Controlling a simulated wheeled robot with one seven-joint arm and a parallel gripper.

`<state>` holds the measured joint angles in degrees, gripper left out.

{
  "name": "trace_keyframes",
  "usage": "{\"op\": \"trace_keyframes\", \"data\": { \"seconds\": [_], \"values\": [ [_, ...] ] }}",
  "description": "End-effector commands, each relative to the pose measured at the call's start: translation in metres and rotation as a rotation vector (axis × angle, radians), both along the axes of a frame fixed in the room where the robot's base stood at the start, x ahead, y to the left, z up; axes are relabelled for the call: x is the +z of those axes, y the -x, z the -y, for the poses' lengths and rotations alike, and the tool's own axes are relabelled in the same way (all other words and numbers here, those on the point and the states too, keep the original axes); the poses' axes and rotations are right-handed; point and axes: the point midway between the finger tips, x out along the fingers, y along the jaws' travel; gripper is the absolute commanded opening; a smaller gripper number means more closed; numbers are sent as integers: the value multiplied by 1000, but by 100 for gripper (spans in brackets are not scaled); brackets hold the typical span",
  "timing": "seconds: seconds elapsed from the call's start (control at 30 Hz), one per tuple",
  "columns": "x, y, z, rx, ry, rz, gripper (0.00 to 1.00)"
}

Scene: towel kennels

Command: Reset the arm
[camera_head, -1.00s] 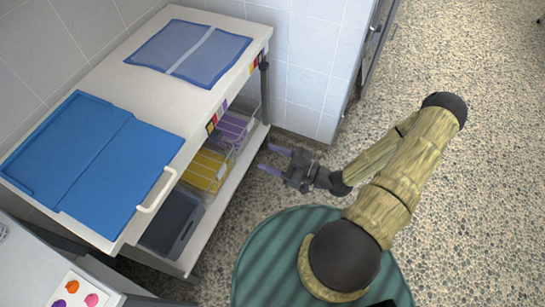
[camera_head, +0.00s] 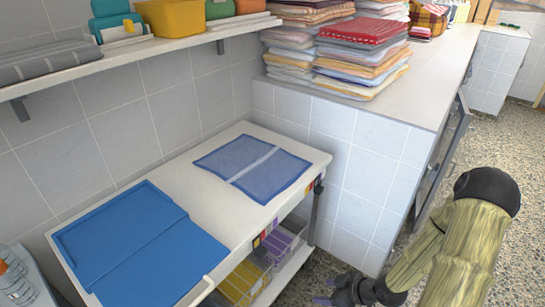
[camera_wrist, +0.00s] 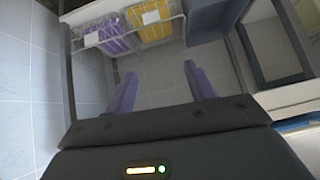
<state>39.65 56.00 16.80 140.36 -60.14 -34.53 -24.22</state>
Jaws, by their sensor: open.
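My gripper (camera_wrist: 160,92) shows in the wrist view with its two purple fingers apart and nothing between them. In the head view my gripper (camera_head: 335,299) is at the bottom edge, right of the cart, and is partly cut off. My arm, in a tan patterned cover, reaches from the lower right. In the wrist view a purple basket (camera_wrist: 108,36) and a yellow basket (camera_wrist: 150,22) sit beyond the fingers, apart from them.
A white cart (camera_head: 215,205) carries a blue folded towel (camera_head: 140,250) and a blue mat (camera_head: 235,160). Its lower shelf holds the yellow and purple baskets. Stacked towels (camera_head: 340,60) sit on a tiled counter (camera_head: 425,85). A wall shelf (camera_head: 130,55) holds containers. Speckled floor lies at right.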

Motion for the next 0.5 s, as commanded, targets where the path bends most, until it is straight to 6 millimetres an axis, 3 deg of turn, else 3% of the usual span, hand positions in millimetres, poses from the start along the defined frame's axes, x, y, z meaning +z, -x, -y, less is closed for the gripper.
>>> {"op": "trace_keyframes", "data": {
  "seconds": [0.27,0.5],
  "values": [
    [40,-7,32,-163,283,-169,55],
    [94,-1,42,-380,417,-264,55]
  ]
}}
